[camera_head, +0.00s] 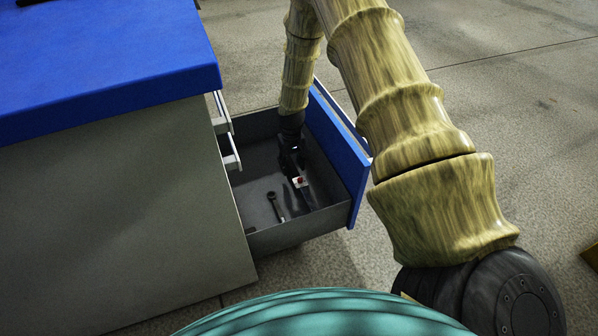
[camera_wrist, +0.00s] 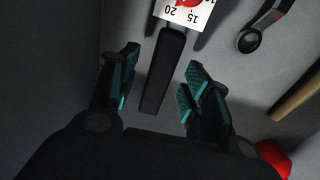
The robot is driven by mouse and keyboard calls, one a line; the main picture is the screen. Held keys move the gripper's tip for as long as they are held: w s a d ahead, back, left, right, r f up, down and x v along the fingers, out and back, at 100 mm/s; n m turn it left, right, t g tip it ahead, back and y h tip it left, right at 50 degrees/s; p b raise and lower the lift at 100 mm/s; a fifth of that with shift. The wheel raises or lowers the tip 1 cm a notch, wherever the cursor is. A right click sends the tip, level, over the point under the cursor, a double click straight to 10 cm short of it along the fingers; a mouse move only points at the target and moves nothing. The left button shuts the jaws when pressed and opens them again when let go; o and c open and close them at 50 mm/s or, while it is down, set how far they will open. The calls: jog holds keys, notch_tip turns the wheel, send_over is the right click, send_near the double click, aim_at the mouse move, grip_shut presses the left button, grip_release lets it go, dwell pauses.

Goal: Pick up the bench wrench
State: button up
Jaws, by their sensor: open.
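A wrench-like tool (camera_head: 275,206) with a round head and a slim shaft lies on the drawer floor, left of my gripper (camera_head: 294,164). It also shows at the upper right of the wrist view (camera_wrist: 252,38), outside my fingers. In the wrist view my gripper (camera_wrist: 157,88) is open and points down at the drawer floor. Its teal-padded fingers stand on either side of a dark bar-like handle (camera_wrist: 165,72), with gaps on both sides. A white tag with numbers and a red mark (camera_wrist: 183,12) is on or at that bar. I cannot tell which tool is the bench wrench.
The open drawer (camera_head: 262,240) has grey walls and a blue front panel (camera_head: 342,150), close around my gripper. A wooden handle (camera_wrist: 298,95) and a red object (camera_wrist: 273,157) lie to the right. The blue-topped bench (camera_head: 100,60) stands at left.

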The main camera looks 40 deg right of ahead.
jog(key=shift+f, duration=0.85)
jog(key=shift+r, duration=0.1)
jog(key=shift+s, duration=0.1)
grip_shut()
jog(key=shift+r, duration=0.1)
notch_tip(320, 180, up, 10)
jog(key=p, duration=0.5)
